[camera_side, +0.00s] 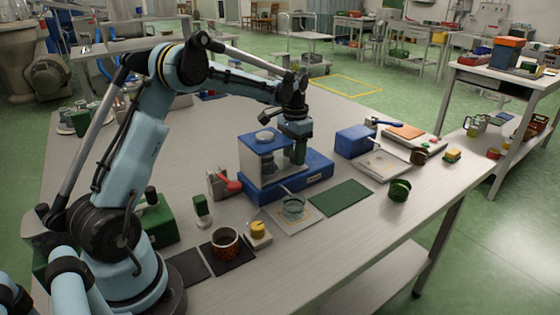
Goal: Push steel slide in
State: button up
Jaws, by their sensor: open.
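I cannot single out the steel slide with certainty. A blue-based device (258,190) with a pale, clear-sided housing (258,158) and a round white knob (265,136) on top stands mid-table. My gripper (299,151) is open and points down at the right side of this housing. A green part shows at the fingertips, and I cannot tell whether it belongs to the gripper or the device. Contact cannot be told. A flat steel-coloured plate (382,166) lies to the right, in front of a blue box (355,141), apart from my gripper.
A glass dish (293,207) and a dark green mat (341,197) lie in front of the device. A green round container (399,190) stands near the table edge. A brown patterned cup (225,245), a yellow-topped item (258,229) and a red-handled tool (228,183) stand left. The front right tabletop is clear.

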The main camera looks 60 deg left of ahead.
jog(key=shift+r, duration=4)
jog(key=shift+o, duration=0.3)
